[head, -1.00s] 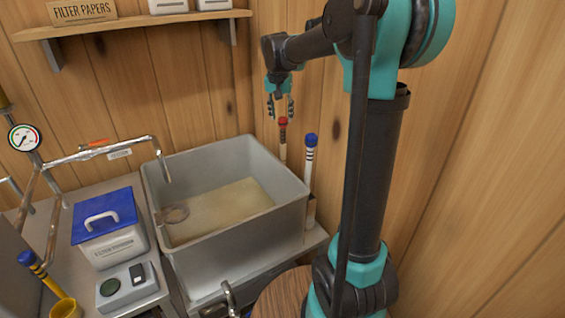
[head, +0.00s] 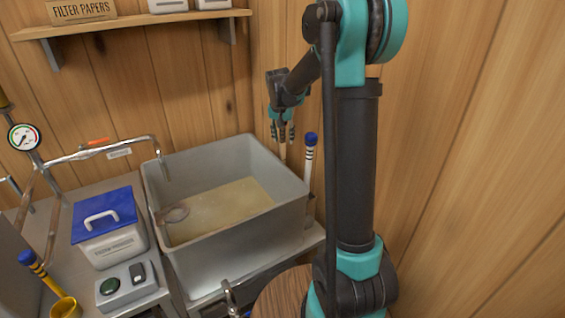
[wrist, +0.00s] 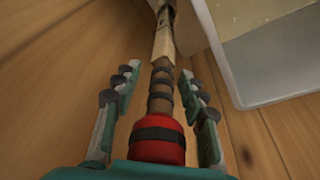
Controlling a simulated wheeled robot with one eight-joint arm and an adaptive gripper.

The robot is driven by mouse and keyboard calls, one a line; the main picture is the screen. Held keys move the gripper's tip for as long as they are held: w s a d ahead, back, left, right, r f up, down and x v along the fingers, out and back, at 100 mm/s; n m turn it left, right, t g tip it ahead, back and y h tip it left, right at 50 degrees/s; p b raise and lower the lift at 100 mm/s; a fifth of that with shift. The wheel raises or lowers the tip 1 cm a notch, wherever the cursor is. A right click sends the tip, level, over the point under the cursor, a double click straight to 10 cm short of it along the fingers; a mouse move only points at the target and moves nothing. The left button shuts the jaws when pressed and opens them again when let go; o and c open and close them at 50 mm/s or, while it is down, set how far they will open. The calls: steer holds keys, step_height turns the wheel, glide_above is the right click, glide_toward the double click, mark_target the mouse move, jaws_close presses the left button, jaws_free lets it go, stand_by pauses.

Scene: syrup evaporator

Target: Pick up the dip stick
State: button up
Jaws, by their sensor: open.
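The dip stick (head: 283,153) stands upright in the corner behind the right end of the grey basin. It is a wooden rod with dark bands and a red cap, and the red cap (wrist: 158,150) fills the near middle of the wrist view. My gripper (head: 282,132) is open at its top, pointing down, and hides the cap in the head view. In the wrist view my gripper (wrist: 158,76) has its fingers on either side of the banded part, with gaps showing on both sides.
A white, blue-capped stick (head: 309,160) stands just right of the dip stick. The grey basin (head: 235,240) holds pale liquid. Wooden walls (head: 190,75) close in the corner. A blue-lidded box (head: 118,245) and a yellow, blue-ended ladle (head: 62,305) are at left.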

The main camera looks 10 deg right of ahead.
jaws_close()
steer(key=shift+r, duration=0.1)
stand_by(0.6)
step_height(320, 180, up, 28)
stand_by(0.6)
